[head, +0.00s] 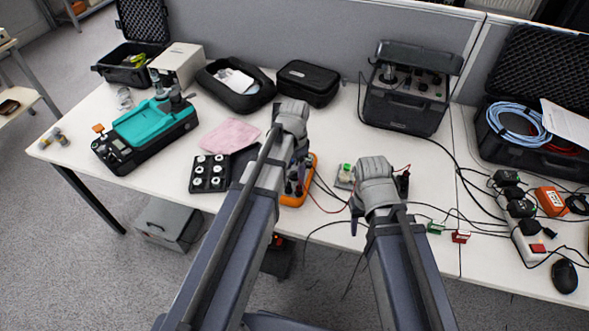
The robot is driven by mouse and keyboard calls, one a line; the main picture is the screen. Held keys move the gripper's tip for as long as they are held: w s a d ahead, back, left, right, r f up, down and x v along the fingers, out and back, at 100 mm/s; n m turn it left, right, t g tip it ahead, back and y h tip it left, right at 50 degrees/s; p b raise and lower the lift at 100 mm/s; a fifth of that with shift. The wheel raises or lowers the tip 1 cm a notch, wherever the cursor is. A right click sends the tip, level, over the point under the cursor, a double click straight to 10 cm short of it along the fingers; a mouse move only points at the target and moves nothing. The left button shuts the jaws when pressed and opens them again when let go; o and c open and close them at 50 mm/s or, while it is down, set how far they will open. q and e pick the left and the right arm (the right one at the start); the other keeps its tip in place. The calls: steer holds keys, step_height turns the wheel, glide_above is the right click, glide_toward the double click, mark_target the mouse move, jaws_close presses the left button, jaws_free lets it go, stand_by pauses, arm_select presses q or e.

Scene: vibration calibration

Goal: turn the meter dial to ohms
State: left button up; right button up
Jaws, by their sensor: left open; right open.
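The meter (312,170) has an orange casing and lies near the front of the white table, in the middle of the view. My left arm and wrist cover much of it, and I cannot make out its dial. My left gripper (297,178) is over the meter, pointing down and open; whether it touches the meter cannot be told. My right gripper (355,217) is open, pointing down to the right of the meter near the table's front edge, mostly hidden behind its wrist.
A black block with several round pieces (209,174) and a pink cloth (230,135) lie left of the meter. A small green-topped device (345,174) and thin cables lie to its right. A black calibrator case (405,100) stands behind.

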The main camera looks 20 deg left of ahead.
mark_target(295, 172)
arm_select(q)
step_height(295, 172, up, 8)
steer(key=p, duration=0.8)
steer(key=shift+f, duration=0.1)
arm_select(e)
step_height(295, 172, up, 8)
steer(key=shift+f, duration=0.1)
